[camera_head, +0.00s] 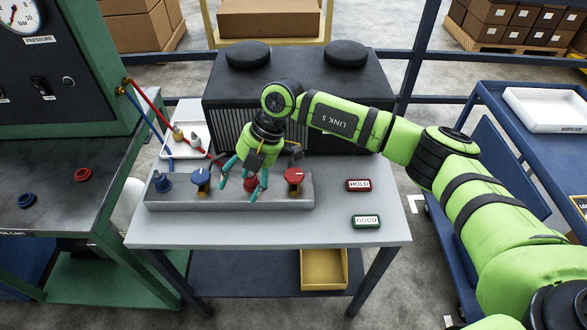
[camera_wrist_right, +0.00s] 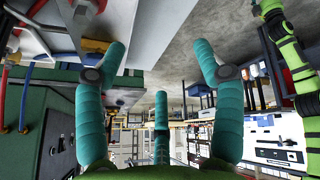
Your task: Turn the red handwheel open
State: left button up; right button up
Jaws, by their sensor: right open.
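The red handwheel (camera_head: 294,176) stands on the right part of a grey manifold block (camera_head: 215,193) on the table, with a yellow piece beneath it. My right gripper (camera_head: 247,180) reaches down over the block, left of the red handwheel and apart from it. Its teal fingers are spread around the area of a red fitting (camera_head: 250,184), which they partly hide. Whether they touch it cannot be told. In the right wrist view the gripper (camera_wrist_right: 160,75) is spread with nothing between its fingers. My left gripper is not seen.
A black ribbed unit (camera_head: 300,90) stands behind. HOLD (camera_head: 358,185) and GOOD (camera_head: 366,222) plates lie right. A white tray (camera_head: 183,141) with hoses is back left. The table's front strip is clear.

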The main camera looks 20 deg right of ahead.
aim_at(294, 174)
jog(key=w+d+m+h, duration=0.1)
jog(key=d, duration=0.3)
jog(key=w+d+r+m+h, duration=0.1)
jog(key=d+h, duration=0.1)
jog(key=d, duration=0.2)
jog(key=w+d+r+h, duration=0.1)
jog(key=d+h, duration=0.1)
jog(key=d, duration=0.2)
jog(key=shift+w+d+r+m, duration=0.15)
jog(key=shift+w+m, duration=0.05)
jog(key=shift+m, duration=0.2)
jog(key=shift+d, duration=0.3)
notch_tip(294, 174, down, 6)
jog(key=shift+a+r+p, duration=0.1)
jog(key=shift+p, duration=0.95)
jog(key=shift+f, duration=0.55)
jog(key=c, duration=1.1)
